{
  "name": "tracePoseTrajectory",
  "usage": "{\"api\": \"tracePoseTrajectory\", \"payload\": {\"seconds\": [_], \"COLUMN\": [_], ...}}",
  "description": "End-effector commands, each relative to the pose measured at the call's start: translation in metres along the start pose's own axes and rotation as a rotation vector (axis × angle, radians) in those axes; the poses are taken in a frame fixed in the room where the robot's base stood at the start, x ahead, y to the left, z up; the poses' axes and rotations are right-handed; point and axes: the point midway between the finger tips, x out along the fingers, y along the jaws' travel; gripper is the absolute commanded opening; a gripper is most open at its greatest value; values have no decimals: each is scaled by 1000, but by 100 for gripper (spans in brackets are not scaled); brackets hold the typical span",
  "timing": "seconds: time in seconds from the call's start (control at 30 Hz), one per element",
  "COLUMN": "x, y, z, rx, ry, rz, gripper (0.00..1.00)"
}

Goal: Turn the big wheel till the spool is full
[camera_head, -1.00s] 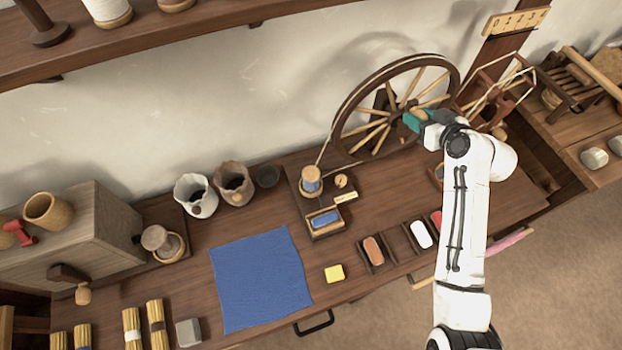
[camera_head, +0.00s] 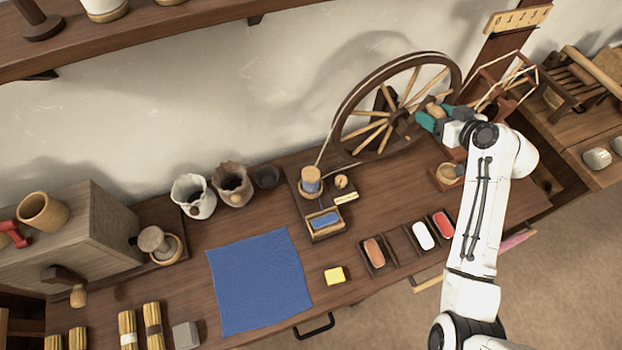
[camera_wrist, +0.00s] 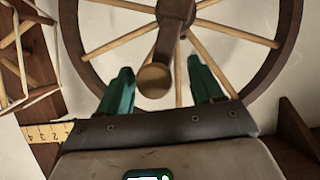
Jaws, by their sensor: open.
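The big wheel (camera_head: 345,115) is a dark wooden spoked wheel standing upright at the back of the bench. It also fills much of the wrist view (camera_wrist: 283,62). A round wooden crank knob (camera_wrist: 155,80) lies between the teal fingers of my gripper (camera_wrist: 160,68), with gaps visible on both sides. In the head view my gripper (camera_head: 430,119) is at the right part of the wheel, open. The spool (camera_head: 311,180) stands upright left of the wheel, with blue thread below its tan top. A cord runs from the wheel towards the spool.
A wooden frame winder (camera_head: 500,85) stands close right of the wheel, below a numbered plate (camera_head: 516,19). A blue cloth (camera_head: 260,280), a yellow block (camera_head: 334,275) and small colored trays (camera_head: 373,252) lie on the front of the bench.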

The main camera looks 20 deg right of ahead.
Motion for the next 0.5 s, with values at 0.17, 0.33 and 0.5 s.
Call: {"api": "tracePoseTrajectory", "payload": {"seconds": [0.17, 0.33, 0.5], "x": [-19, -34, -48], "y": [0, 0, 0], "z": [-2, -2, 0], "rx": [1, 0, 0], "ry": [-2, -2, -1], "rz": [0, 0, 0], "gripper": [66, 66, 66]}}
